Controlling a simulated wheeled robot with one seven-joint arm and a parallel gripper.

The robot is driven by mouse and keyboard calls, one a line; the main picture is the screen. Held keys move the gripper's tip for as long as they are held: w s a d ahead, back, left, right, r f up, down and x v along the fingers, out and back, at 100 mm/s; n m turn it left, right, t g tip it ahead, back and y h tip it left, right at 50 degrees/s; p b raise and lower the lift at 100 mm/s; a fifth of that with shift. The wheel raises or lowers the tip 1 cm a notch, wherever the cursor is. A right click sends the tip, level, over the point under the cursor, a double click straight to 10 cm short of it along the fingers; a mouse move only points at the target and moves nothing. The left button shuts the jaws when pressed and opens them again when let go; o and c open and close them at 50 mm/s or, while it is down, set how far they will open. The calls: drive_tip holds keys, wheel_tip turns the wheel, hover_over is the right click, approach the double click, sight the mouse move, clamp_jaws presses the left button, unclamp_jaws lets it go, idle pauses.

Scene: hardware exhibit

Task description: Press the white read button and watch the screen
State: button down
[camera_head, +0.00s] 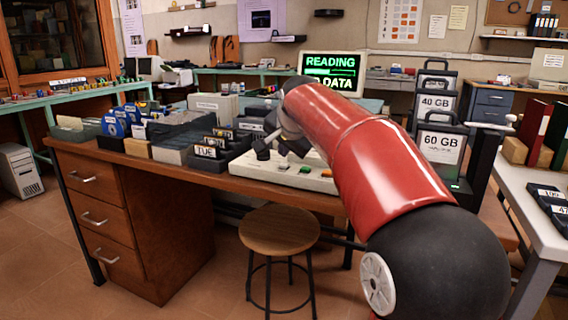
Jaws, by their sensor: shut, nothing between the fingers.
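The screen (333,65) at the back of the desk shows green text on black, "READING" above a partly filled bar and "DATA". My red arm covers its lower left corner. A cream control panel (298,181) lies on the front of the desk, with a green button (283,168) and an orange-yellow one (326,173). My gripper (263,152) is shut and empty, over the panel's left part. I cannot tell whether it touches anything; part of the panel is hidden behind my arm.
Card boxes and trays (208,150) stand left of the panel on the wooden desk (180,172). Drive units marked 40 GB and 60 GB (440,150) stand at the right. A round stool (279,230) is in front. A white table (530,190) is on the right.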

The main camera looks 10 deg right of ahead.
sight(285, 169)
wheel_tip(285, 169, up, 5)
drive_tip(key=p, duration=0.3)
drive_tip(key=shift+f, duration=0.15)
idle(0.4)
drive_tip(key=s+f+n+g, duration=0.1)
drive_tip(key=s+f+n, duration=0.2)
drive_tip(key=s+f, duration=0.4)
drive_tip(key=s+f+n+g, duration=0.1)
drive_tip(key=s+f+n, duration=0.2)
drive_tip(key=s, duration=1.4)
drive_tip(key=s+f+n+g, duration=0.1)
drive_tip(key=s+f+n, duration=0.2)
drive_tip(key=s+f, duration=0.7)
drive_tip(key=s, duration=0.2)
drive_tip(key=shift+s+f+g, duration=0.3)
drive_tip(key=shift+s+f, duration=0.05)
drive_tip(key=shift+f, duration=0.05)
